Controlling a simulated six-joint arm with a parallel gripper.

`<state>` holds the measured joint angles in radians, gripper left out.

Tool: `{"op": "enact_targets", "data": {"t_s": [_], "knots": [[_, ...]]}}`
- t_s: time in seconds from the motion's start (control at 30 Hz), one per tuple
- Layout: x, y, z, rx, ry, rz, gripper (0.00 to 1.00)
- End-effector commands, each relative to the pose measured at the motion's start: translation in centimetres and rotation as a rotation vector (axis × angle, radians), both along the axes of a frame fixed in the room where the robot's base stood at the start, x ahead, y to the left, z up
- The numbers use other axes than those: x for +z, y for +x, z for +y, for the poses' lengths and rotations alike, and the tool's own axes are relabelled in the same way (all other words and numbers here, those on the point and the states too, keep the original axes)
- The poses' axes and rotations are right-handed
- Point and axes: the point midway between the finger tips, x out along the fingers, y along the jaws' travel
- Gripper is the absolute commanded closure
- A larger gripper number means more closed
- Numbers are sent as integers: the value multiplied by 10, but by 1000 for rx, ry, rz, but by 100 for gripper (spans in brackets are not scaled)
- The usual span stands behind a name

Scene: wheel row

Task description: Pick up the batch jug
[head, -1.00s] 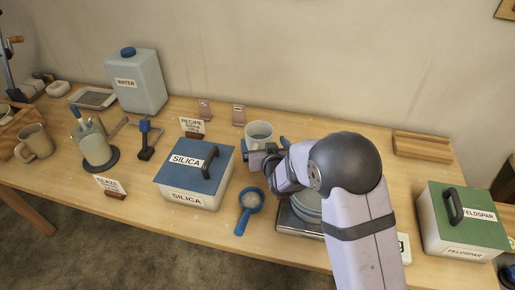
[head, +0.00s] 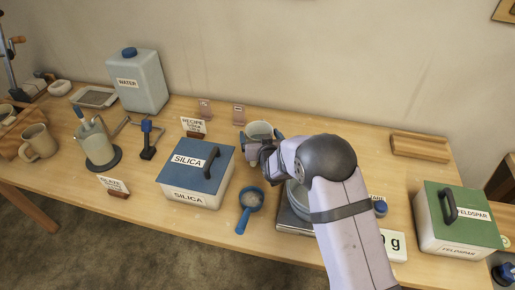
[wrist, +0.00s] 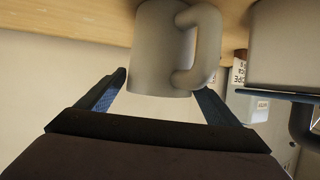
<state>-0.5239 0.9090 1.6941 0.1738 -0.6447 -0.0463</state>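The batch jug, which I take to be the pale grey jug with a side handle, stands behind my gripper in the head view (head: 258,127). In the wrist view the jug (wrist: 160,50) fills the upper middle, its handle to the right. My gripper (head: 262,137) is open, with one finger towards each side of the jug. In the wrist view the gripper (wrist: 163,84) shows a finger left and right of the jug's near end. I cannot tell whether either finger touches it. The jug's lower part is partly hidden by my gripper.
A scale (head: 293,223) bearing a grey container lies under my arm, partly hidden. A silica box (head: 196,175) and a blue scoop (head: 250,208) are left of it. A feldspar box (head: 461,222) stands right. Small pink cards stand behind the jug.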

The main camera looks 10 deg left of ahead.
Motion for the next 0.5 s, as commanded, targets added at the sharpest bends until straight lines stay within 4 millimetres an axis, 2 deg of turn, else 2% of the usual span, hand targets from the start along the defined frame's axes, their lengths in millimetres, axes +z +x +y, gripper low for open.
{"op": "enact_targets", "data": {"t_s": [0.03, 0.2, 0.27, 0.5], "knots": [[0, 0, 0, 0, 0, 0, 28], [0, 0, 0, 0, 0, 0, 69], [2, 1, 0, -1, 3, -4, 80], [3, 1, 0, -1, 3, -4, 80]]}}
